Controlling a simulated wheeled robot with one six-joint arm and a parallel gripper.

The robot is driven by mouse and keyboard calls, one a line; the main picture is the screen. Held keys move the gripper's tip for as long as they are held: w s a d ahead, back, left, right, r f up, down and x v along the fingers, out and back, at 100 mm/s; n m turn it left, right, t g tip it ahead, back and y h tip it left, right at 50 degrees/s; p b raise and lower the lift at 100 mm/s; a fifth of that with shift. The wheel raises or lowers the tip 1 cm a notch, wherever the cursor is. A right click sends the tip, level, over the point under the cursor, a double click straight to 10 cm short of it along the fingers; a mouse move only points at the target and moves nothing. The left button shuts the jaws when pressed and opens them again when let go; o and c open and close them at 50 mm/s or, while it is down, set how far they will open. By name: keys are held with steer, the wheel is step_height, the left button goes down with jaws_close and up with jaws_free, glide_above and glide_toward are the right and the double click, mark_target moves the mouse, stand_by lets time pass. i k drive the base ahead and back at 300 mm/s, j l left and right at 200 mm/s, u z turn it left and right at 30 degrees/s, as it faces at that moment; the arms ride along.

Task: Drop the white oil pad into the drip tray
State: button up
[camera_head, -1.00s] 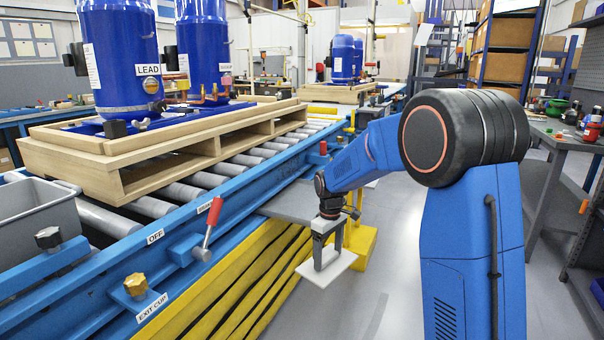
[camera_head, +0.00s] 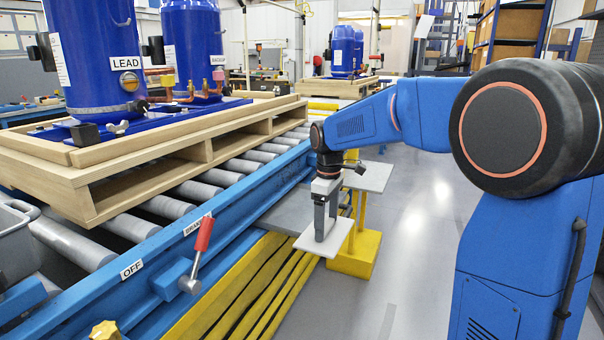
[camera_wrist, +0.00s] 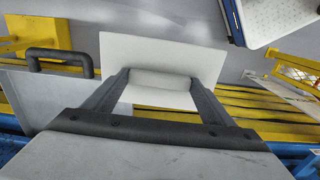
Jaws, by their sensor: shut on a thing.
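A thin white pad (camera_head: 338,241) hangs level under my gripper (camera_head: 322,233) beside the conveyor's yellow bellows, in the head view. My gripper's two fingers are shut on the pad's raised middle part. In the wrist view the pad (camera_wrist: 135,52) shows between and beyond the fingers (camera_wrist: 162,80). A grey open bin (camera_head: 14,248) is cut off at the left edge of the head view; I cannot tell whether it is the drip tray. A grey flat surface (camera_wrist: 60,105) with a dark handle lies left of the fingers in the wrist view.
The blue conveyor rail (camera_head: 205,225) carries a red lever (camera_head: 200,240). A wooden pallet (camera_head: 150,165) with blue compressors (camera_head: 90,60) sits on the rollers. A grey shelf (camera_head: 290,212) and a yellow stand (camera_head: 358,254) are close to the pad.

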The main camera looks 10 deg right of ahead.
mark_target(305, 210)
steer(key=i, duration=1)
